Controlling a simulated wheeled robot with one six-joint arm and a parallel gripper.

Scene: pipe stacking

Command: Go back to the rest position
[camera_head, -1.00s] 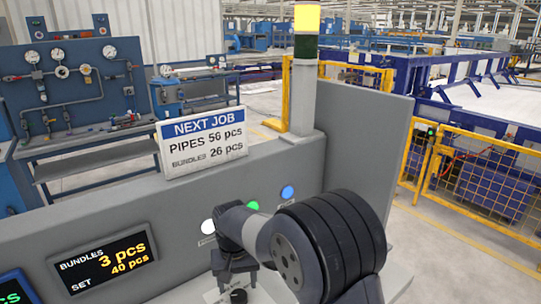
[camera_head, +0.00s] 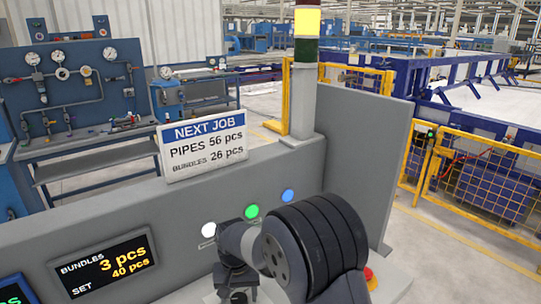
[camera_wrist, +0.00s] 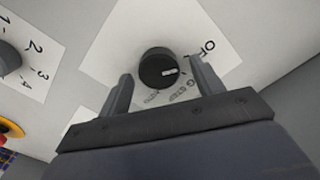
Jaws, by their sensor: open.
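My gripper (camera_wrist: 162,72) is open in the wrist view, its two fingers apart on either side of a black rotary knob (camera_wrist: 158,70). The knob has a white pointer mark and sits on a white label plate with "OFF" lettering. The fingers look clear of the knob, but their exact height over it is hard to judge. In the head view my dark gripper (camera_head: 236,276) points down at the panel, low in the middle. My arm covers part of the panel there.
A second knob (camera_wrist: 8,58) with a numbered label is at the wrist view's left. A red emergency button (camera_head: 370,278) sits right of my arm. White (camera_head: 208,229), green (camera_head: 252,211) and blue (camera_head: 288,196) buttons line the upright panel behind it. A grey side wall (camera_head: 365,165) rises at right.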

